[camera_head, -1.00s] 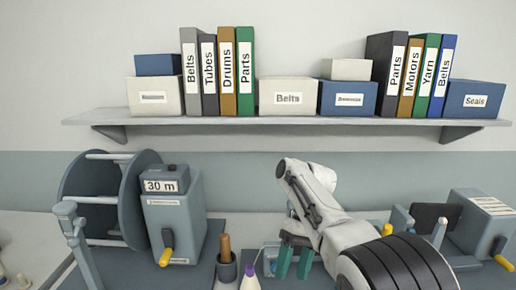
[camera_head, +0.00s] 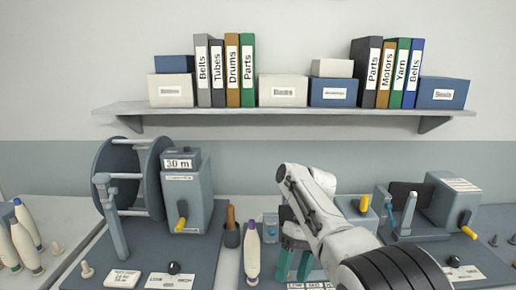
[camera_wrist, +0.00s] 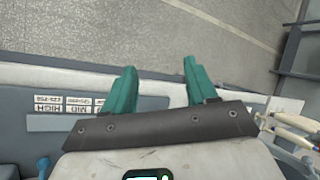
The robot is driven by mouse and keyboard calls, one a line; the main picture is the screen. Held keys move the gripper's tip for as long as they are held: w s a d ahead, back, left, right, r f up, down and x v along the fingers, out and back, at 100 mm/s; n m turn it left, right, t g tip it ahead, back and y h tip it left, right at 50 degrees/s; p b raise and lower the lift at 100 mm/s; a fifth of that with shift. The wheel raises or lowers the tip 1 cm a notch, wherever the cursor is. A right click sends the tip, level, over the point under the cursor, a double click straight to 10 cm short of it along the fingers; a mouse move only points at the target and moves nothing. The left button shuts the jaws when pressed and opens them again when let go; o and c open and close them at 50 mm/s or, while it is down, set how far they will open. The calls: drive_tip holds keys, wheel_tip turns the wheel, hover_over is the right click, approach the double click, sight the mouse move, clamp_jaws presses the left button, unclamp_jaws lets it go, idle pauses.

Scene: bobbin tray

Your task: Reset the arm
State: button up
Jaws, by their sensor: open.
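My gripper (camera_head: 293,265) has teal fingers and points down over the bench in the head view, near the middle. In the wrist view its two fingers (camera_wrist: 155,88) stand wide apart with nothing between them. My white and black arm hides part of the bench behind and below it. A cream bobbin with a purple tip (camera_head: 252,252) stands just left of the gripper, apart from it.
A large reel (camera_head: 128,180) and a 30 m counter box (camera_head: 188,190) stand at left. Another grey machine (camera_head: 452,203) stands at right. Several bobbins (camera_head: 22,240) are at far left. A shelf (camera_head: 285,108) holds binders and boxes. The wrist view shows open floor (camera_wrist: 150,30) beyond the bench edge.

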drive_tip(key=s+d+f+m+t+b, duration=0.1)
drive_tip(key=s+d+f, duration=0.25)
drive_tip(key=f, duration=0.55)
drive_tip(key=s+d+f+t+h+b, duration=0.1)
drive_tip(key=s+d+f, duration=0.1)
drive_tip(key=s+f, duration=0.5)
drive_tip(key=s+d+f+m+t+b, duration=0.1)
drive_tip(key=s+d+f, duration=0.1)
drive_tip(key=f, duration=0.9)
drive_tip(key=s+d+f+m+t, duration=0.1)
drive_tip(key=s+d, duration=0.1)
drive_tip(key=s, duration=0.3)
drive_tip(key=s+d+f+m+h+b, duration=0.1)
drive_tip(key=s+d, duration=0.1)
drive_tip(key=s, duration=0.4)
drive_tip(key=s+d+f+t, duration=0.1)
drive_tip(key=s+d, duration=0.2)
drive_tip(key=s, duration=0.2)
drive_tip(key=s+d+r+m, duration=0.1)
drive_tip(key=s+d+r, duration=0.1)
drive_tip(key=s, duration=0.4)
drive_tip(key=s+d+r+m+t+h+b, duration=0.1)
drive_tip(key=s+d+r, duration=0.1)
drive_tip(key=s, duration=0.4)
drive_tip(key=shift+d+r+t+h, duration=0.3)
drive_tip(key=shift+r, duration=0.05)
